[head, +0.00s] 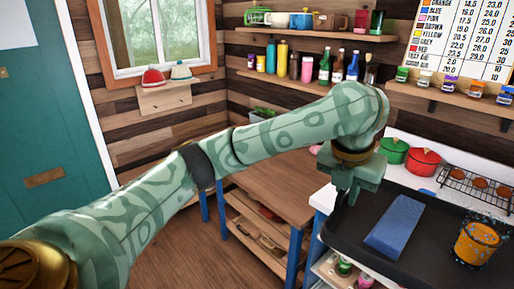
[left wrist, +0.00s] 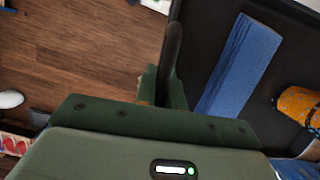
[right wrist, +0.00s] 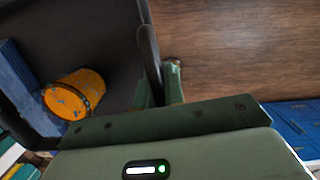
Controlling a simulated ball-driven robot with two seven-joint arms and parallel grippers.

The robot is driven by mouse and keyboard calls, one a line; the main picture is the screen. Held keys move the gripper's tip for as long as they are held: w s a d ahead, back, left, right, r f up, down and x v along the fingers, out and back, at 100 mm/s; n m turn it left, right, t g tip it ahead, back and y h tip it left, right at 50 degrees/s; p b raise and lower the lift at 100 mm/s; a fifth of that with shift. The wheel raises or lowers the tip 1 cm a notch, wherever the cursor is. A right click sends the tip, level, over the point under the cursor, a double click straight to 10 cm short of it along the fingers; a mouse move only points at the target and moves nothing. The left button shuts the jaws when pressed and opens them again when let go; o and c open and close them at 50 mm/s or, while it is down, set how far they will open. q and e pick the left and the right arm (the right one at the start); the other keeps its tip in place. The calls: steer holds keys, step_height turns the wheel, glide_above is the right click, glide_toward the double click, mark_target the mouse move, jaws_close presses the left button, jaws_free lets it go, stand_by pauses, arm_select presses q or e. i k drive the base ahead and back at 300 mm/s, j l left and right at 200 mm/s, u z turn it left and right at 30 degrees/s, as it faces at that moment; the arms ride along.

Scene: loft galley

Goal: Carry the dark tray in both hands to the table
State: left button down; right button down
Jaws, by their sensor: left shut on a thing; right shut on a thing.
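The dark tray (head: 428,212) is at the right of the head view, at the white counter; I cannot tell if it touches it. On it lie a blue block (head: 396,226) and an orange patterned cup (head: 475,242). My left gripper (head: 343,192) is shut on the tray's left rim; the left wrist view shows its fingers (left wrist: 168,85) around the rim. My right gripper (right wrist: 160,85) is shut on the opposite rim in the right wrist view, and is outside the head view. A wooden table (head: 270,180) with blue legs stands left of the tray, partly behind my left arm.
A red pot (head: 425,160), a green pot (head: 394,151) and a cooling rack (head: 480,187) stand on the counter behind the tray. Wall shelves hold bottles and jars. Wooden floor (head: 190,265) is open at lower left, near the teal door (head: 45,130).

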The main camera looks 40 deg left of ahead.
mark_target(266, 168)
steer(key=i+j, duration=0.1)
steer(key=j, duration=0.35)
steer(key=i+j, duration=0.15)
steer(key=j, duration=0.25)
steer(key=i+j, duration=0.1)
steer(key=j, duration=0.35)
steer(key=i+j+u, duration=0.1)
steer(key=j, duration=0.35)
steer(key=i+j, duration=0.2)
steer(key=j, duration=0.2)
steer(key=i+j, duration=0.1)
steer(key=j, duration=0.35)
steer(key=i+j, duration=0.15)
steer(key=j, duration=0.25)
steer(key=i+j+u, duration=0.1)
steer(key=j, duration=0.3)
steer(key=i+j, duration=0.05)
